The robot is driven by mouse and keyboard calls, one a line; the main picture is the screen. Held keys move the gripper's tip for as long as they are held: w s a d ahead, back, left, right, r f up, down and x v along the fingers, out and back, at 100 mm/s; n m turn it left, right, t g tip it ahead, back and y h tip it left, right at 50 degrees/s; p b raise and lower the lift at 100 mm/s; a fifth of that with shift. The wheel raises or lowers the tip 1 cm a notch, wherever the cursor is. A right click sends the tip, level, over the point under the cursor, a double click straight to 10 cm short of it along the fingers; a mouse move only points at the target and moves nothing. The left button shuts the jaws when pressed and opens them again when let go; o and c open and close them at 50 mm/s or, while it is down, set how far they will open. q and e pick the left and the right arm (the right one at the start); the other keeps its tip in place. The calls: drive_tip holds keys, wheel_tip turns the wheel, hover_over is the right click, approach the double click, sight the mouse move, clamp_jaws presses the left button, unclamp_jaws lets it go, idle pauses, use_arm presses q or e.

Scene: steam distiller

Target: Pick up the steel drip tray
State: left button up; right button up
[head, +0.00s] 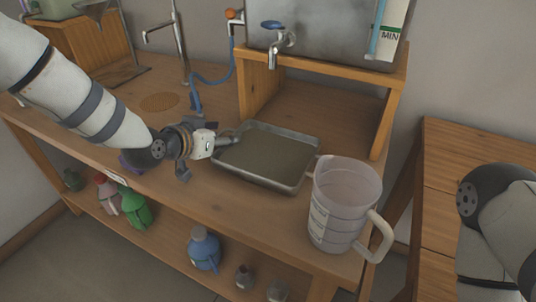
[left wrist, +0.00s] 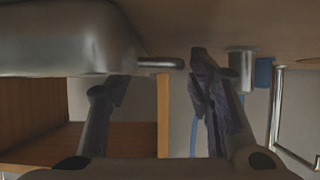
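The steel drip tray (head: 252,178) is a shallow rectangular grey pan lying flat on the wooden bench, in front of the raised wooden stand. A small handle sticks out at its left end. My left gripper (head: 203,147) is at that end, close to the handle. In the left wrist view the tray (left wrist: 65,40) fills the upper left, and its handle (left wrist: 162,63) reaches into the gap between the spread fingers of my left gripper (left wrist: 160,80). The fingers look apart, with no clear grip on the handle. My right gripper is out of view.
A clear measuring jug (head: 335,205) stands right of the tray near the bench's front edge. A metal tank with a blue-handled tap (head: 280,38) sits on the stand (head: 330,68) behind. A blue hose (head: 212,80) lies behind my left gripper. Several bottles (head: 204,250) are on the lower shelf.

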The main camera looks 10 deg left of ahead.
use_arm(q)
clamp_jaws()
drive_tip(key=shift+r, duration=0.1)
